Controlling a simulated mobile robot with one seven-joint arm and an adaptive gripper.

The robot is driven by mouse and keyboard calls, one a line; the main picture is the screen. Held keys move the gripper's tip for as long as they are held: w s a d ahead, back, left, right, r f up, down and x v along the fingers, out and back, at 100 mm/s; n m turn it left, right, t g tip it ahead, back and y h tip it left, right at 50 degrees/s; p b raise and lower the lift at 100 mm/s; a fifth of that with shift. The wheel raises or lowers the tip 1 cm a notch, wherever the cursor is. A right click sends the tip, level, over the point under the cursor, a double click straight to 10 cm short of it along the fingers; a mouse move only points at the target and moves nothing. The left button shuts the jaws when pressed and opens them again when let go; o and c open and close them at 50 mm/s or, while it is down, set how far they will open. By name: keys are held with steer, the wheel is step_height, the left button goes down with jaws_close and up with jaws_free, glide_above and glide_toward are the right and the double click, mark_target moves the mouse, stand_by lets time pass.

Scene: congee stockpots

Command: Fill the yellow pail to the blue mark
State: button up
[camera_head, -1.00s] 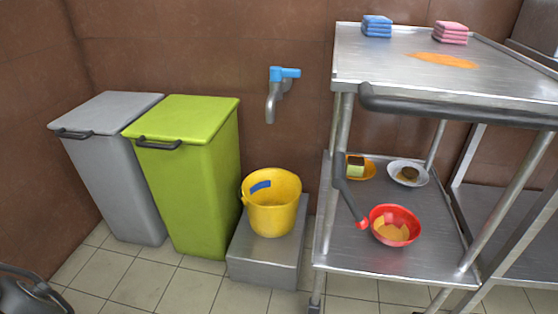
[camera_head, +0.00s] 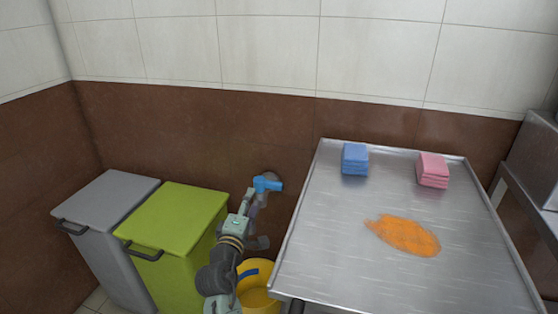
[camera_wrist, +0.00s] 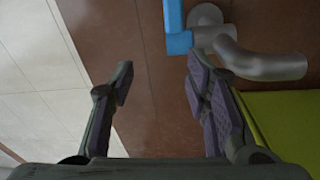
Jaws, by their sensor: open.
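The yellow pail (camera_head: 258,292) stands below the wall tap, partly hidden behind my arm and cut by the lower picture edge. Its blue mark (camera_head: 248,273) shows on the inner wall; I see no water in the part in view. The tap's blue handle (camera_head: 267,184) also shows in the wrist view (camera_wrist: 178,42), with the metal spout (camera_wrist: 262,64) to its right. My gripper (camera_wrist: 163,82) is open and empty, its fingers apart, close to the handle but not around it. In the head view my gripper hides much of the spout.
A green bin (camera_head: 178,215) and a grey bin (camera_head: 108,200) stand to the left. A steel cart (camera_head: 330,220) on the right bears blue cloths (camera_head: 355,158), pink cloths (camera_head: 432,170) and an orange spill (camera_head: 403,235). The wall is close behind the tap.

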steer(key=g+h, duration=0.1)
glide_toward(274, 188)
steer(key=p+x, duration=0.2)
steer(key=x, duration=0.9)
steer(key=shift+r, duration=0.1)
steer(key=shift+c, duration=0.3)
jaws_close()
